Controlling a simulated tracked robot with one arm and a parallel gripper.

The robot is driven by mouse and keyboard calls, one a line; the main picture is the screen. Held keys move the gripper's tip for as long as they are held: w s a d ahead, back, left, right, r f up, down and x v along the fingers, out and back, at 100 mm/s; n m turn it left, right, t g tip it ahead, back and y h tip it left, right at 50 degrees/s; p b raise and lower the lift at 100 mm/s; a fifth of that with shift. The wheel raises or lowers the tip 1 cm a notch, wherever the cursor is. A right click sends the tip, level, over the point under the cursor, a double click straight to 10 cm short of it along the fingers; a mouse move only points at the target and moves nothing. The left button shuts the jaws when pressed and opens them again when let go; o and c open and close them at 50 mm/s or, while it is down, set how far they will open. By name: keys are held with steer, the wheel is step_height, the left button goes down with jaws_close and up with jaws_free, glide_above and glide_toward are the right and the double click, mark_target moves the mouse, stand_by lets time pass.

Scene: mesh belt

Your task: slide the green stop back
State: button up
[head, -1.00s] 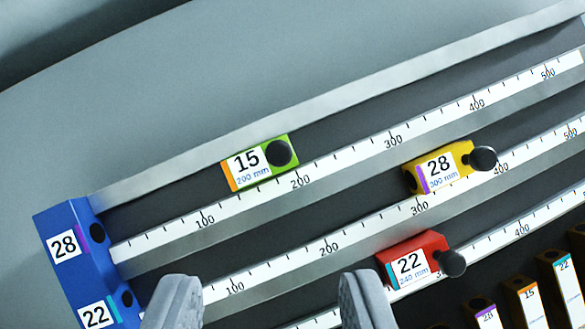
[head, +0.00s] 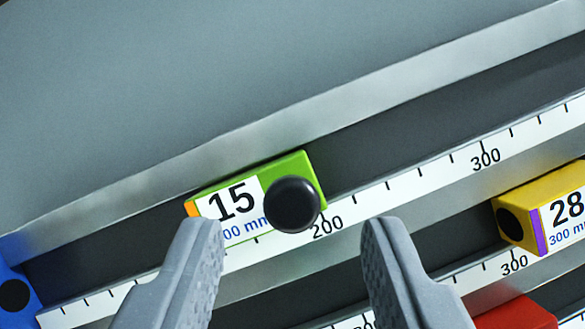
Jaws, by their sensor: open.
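The green stop (head: 307,166) sits on the topmost rail, with a label (head: 235,205) reading 15 and a partly covered mm value. Its round black knob (head: 292,204) sticks out toward the camera, near the 200 mark of the scale (head: 400,190). My gripper (head: 294,225) is open, with one grey finger on each side of the knob and below it in the picture. The left fingertip overlaps the lower part of the label. The knob lies between the fingertips, and I see no finger touching it.
A yellow stop (head: 515,222) labelled 28 is on the rail below, to the right. Part of a red stop (head: 515,316) shows at the bottom right. A blue end block (head: 18,285) is at the lower left. The rail right of the green stop is clear.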

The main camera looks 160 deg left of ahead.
mark_target(255, 206)
steer(key=shift+x, duration=1.2)
jaws_close()
steer(key=shift+w, duration=0.1)
